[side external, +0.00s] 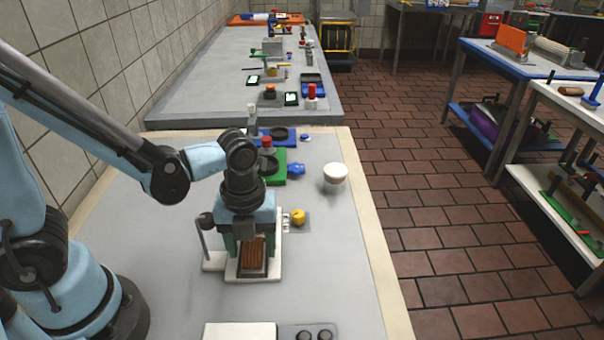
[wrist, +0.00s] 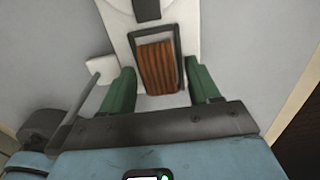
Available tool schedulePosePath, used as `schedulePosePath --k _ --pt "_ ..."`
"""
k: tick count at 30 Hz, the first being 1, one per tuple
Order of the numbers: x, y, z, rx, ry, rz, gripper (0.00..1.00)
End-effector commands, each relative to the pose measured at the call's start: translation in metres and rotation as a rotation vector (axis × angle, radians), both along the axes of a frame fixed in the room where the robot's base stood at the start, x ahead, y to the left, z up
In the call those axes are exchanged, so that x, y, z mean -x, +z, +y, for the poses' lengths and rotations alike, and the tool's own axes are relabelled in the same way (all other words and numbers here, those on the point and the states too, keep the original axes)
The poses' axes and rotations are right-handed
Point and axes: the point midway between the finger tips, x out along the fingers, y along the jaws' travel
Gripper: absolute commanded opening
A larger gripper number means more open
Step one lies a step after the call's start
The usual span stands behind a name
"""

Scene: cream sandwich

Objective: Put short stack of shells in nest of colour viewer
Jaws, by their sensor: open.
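The short stack of shells (side external: 252,253) is a brown, ribbed block. It sits inside the dark rectangular frame of the nest (side external: 240,270) on the white base of the colour viewer (side external: 214,262). In the wrist view the stack (wrist: 157,68) lies within the nest's frame (wrist: 181,72), slightly askew to it. The viewer's white plate (wrist: 118,18) carries a dark part beyond the nest. My gripper (side external: 250,243) is open above the nest. Its green fingers stand either side of the stack in the wrist view (wrist: 160,77), with gaps showing. The stack's underside is hidden.
A yellow object (side external: 298,216) on a grey plate stands close right of the viewer. A white box (side external: 240,332) is at the front. The table's right strip is clear.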

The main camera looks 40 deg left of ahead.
Motion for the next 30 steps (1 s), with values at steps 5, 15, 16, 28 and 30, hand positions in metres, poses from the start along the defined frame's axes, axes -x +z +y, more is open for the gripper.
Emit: schedulePosePath --k 5,15,16,28,30 --pt "0.0 0.005 0.0 0.0 0.0 0.0 0.61" --pt "0.0 0.041 0.0 0.0 0.0 0.0 0.61" --pt "0.0 0.045 0.0 0.0 0.0 0.0 0.61" --pt "0.001 0.096 0.0 0.0 0.0 0.0 0.61" --pt "0.0 0.104 0.0 0.0 0.0 0.0 0.61"
